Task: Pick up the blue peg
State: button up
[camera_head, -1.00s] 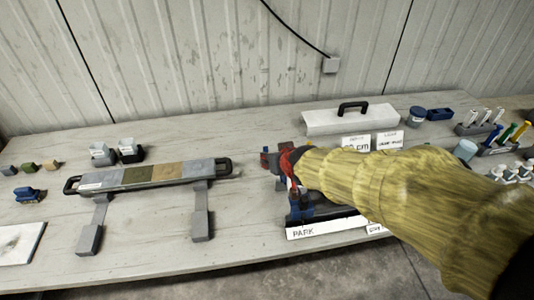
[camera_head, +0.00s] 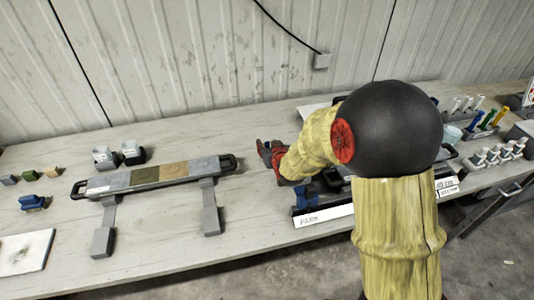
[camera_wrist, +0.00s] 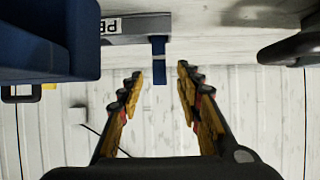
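In the wrist view, a slim blue peg (camera_wrist: 158,48) with a pale band stands out from a grey block (camera_wrist: 130,32) with a partly visible label. That view is upside down, with the bench at the top and the wall below. My gripper (camera_wrist: 159,72) is open, its two fingers on either side of the peg in the picture. Nothing is clearly held, and I cannot tell whether the peg is in between the fingertips or just beyond them. In the head view my gripper (camera_head: 264,152) is low over the bench, and the peg is hidden there.
A big dark blue block (camera_wrist: 45,45) is close by in the wrist view. A dark handle (camera_wrist: 292,48) is on its other side. In the head view, the core tray (camera_head: 144,176) is left of my gripper. A labelled "PARK" stand (camera_head: 325,215) is to the right.

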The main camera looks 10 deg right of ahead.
jog(key=shift+x, duration=1.3)
jog(key=c, duration=0.3)
grip_shut()
